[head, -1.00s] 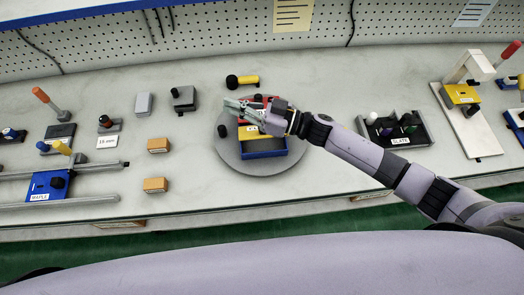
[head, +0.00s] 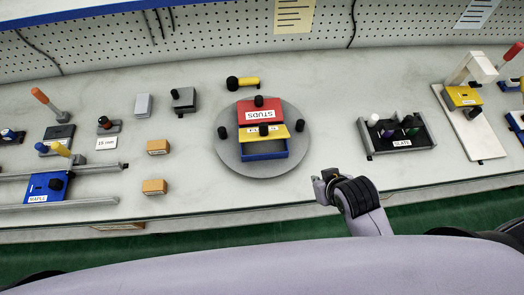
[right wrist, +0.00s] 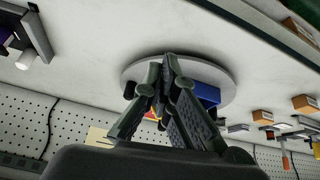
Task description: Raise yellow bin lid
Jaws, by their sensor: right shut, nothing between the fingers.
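The yellow bin lid (head: 282,131) is a narrow yellow panel with a black knob and a partly hidden label. It sits on the round grey turntable (head: 232,157), between the red panel (head: 277,106) marked STUDS and a blue bin (head: 264,155) at the front. I cannot tell whether the yellow lid is tilted. My right gripper (right wrist: 167,60) is shut and empty in the right wrist view, its fingertips together in front of the turntable. In the head view, my right wrist is at the table's front edge, apart from the bins. My left gripper is out of view.
A dark tray (head: 400,153) labelled SLATE stands right of the turntable. A yellow and black tool (head: 246,82) lies behind it. Orange blocks (head: 155,186) and a blue fixture (head: 40,188) are at left. The table around the turntable is mostly clear.

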